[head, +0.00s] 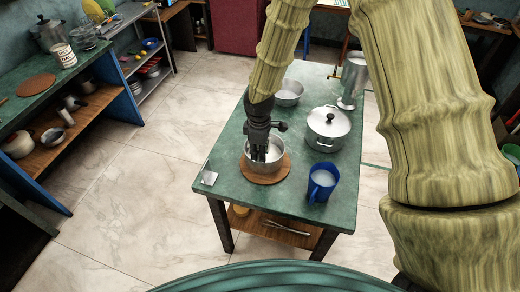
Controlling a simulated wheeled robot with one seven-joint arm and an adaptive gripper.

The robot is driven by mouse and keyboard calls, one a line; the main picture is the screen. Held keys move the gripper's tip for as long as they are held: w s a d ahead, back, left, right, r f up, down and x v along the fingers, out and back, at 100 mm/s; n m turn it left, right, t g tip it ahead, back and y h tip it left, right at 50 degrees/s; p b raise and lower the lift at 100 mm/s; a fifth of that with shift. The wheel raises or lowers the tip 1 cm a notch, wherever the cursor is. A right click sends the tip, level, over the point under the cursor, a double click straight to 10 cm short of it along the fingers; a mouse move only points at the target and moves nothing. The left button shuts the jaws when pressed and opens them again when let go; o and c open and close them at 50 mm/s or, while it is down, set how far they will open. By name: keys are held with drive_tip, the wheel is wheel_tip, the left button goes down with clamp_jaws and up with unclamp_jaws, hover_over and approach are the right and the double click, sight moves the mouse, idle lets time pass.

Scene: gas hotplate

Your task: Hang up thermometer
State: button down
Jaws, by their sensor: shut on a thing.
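My gripper (261,155) points down into a small metal pot (279,162) on a round wooden board (279,174). The pot stands near the front left of the green-topped table (232,190). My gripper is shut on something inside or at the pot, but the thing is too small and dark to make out. I cannot pick out a thermometer for sure, nor a hook for it. I cannot tell whether the fingers touch the pot.
A blue jug (321,183) with pale content stands right of the pot. Behind are a lidded pot (327,130), a metal bowl (289,94) and a tall metal vessel (353,78). The floor to the left is clear.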

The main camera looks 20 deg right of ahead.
drive_tip(key=shift+f+b, duration=0.85)
drive_tip(key=shift+f, duration=1.3)
drive_tip(key=shift+f, duration=0.55)
drive_tip(key=c, duration=1.1)
unclamp_jaws()
drive_tip(key=shift+c, duration=0.2)
drive_tip(key=shift+r, duration=0.1)
drive_tip(key=r, duration=1.1)
drive_tip(key=shift+s+a+r, duration=0.1)
drive_tip(key=shift+s+r, duration=0.15)
drive_tip(key=shift+r, duration=0.15)
